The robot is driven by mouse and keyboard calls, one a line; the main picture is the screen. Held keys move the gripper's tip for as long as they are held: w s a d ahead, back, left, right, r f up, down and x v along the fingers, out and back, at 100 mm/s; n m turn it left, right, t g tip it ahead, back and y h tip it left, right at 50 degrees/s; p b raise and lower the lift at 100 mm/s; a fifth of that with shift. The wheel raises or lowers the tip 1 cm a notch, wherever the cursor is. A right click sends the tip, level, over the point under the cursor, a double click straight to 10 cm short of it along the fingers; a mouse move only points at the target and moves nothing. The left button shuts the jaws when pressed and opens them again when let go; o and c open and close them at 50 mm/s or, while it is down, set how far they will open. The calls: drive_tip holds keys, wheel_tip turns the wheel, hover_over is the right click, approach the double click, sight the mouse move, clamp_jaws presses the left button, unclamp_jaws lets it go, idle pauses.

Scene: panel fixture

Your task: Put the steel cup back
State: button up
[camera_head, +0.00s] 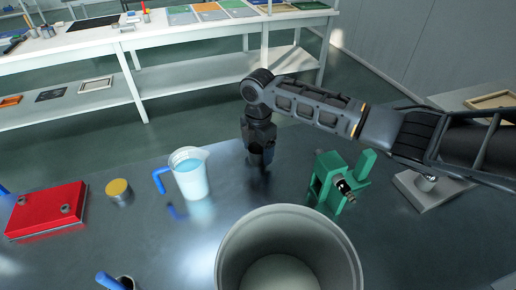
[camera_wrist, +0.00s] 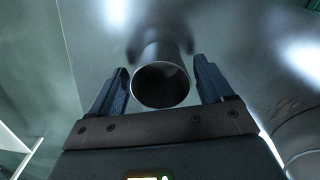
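The steel cup (camera_wrist: 161,84) shows in the wrist view as a dark grey cylinder, its round mouth facing the camera. My gripper (camera_wrist: 160,72) has one finger on each side of it. Narrow gaps show between the fingers and the cup, so the gripper looks open around it. In the head view my gripper (camera_head: 261,154) points down over the dark table, right of the pitcher. The cup is mostly hidden there by the fingers. Whether the cup's base touches the table is hard to tell.
A white pitcher (camera_head: 189,175) of blue liquid stands left of my gripper. A green fixture (camera_head: 327,178) is to the right, a large grey bin (camera_head: 288,222) in front. A yellow-topped can (camera_head: 118,192) and red box (camera_head: 47,211) sit left. A blue-handled item (camera_head: 109,281) is at the near edge.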

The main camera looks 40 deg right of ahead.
drive_tip(key=shift+o, duration=0.6)
drive_tip(key=shift+r, duration=0.1)
wheel_tip(320, 180, up, 12)
drive_tip(key=b, duration=0.1)
